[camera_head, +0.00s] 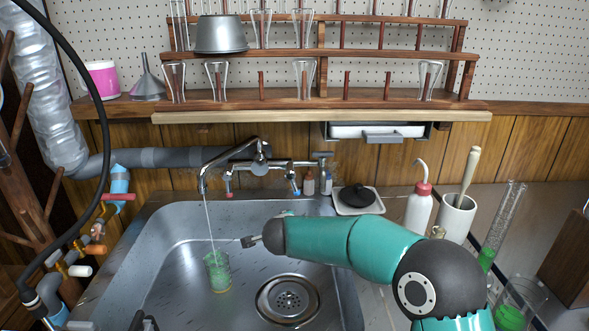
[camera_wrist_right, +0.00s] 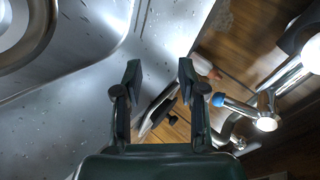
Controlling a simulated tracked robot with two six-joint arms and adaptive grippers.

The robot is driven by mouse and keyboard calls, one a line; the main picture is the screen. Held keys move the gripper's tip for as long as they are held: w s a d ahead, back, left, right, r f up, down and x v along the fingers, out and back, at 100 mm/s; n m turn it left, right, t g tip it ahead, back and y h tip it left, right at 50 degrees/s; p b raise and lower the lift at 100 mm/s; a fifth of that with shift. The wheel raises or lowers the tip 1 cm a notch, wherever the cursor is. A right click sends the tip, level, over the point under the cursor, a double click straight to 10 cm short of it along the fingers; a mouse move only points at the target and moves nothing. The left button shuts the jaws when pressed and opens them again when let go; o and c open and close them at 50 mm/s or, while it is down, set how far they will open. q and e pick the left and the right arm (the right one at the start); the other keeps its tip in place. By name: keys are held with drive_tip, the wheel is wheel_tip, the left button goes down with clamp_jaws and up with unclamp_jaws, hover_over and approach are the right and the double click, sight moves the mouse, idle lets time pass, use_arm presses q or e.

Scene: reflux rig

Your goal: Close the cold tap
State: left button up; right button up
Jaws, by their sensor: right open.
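The wall faucet (camera_head: 260,160) stands behind the sink, with a red-marked handle (camera_head: 229,182) on its left and the blue-marked cold tap (camera_head: 294,180) on its right. Water runs from the spout into a beaker (camera_head: 218,272) with green contents in the sink. My right gripper (camera_head: 249,241) is over the sink, in front of and below the cold tap, apart from it. In the right wrist view its jaws (camera_wrist_right: 160,72) are open and empty; the blue tap end (camera_wrist_right: 217,99) lies right of them. A dark piece at the head view's bottom edge may be my left gripper (camera_head: 144,321); its jaws are unclear.
A white tray with a black lidded item (camera_head: 358,199), a wash bottle (camera_head: 419,208) and a white pot (camera_head: 457,217) stand right of the sink. A glassware rack (camera_head: 320,53) is above. The sink has open room.

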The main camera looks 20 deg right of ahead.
drive_tip(key=a+r+n+h+p, duration=0.3)
drive_tip(key=a+n+h, duration=0.1)
drive_tip(key=n, duration=0.1)
drive_tip(key=n+t+h+p, duration=0.1)
drive_tip(key=n+h+p, duration=0.2)
drive_tip(key=n+h, duration=0.25)
approach(292, 185)
use_arm(q)
wheel_tip(292, 185, up, 6)
drive_tip(key=b, duration=0.1)
drive_tip(key=shift+r, duration=0.2)
use_arm(e)
drive_tip(key=x, duration=1)
drive_tip(key=shift+w+d, duration=0.25)
drive_tip(key=shift+d, duration=0.05)
use_arm(q)
drive_tip(key=shift+r, duration=0.1)
use_arm(e)
clamp_jaws()
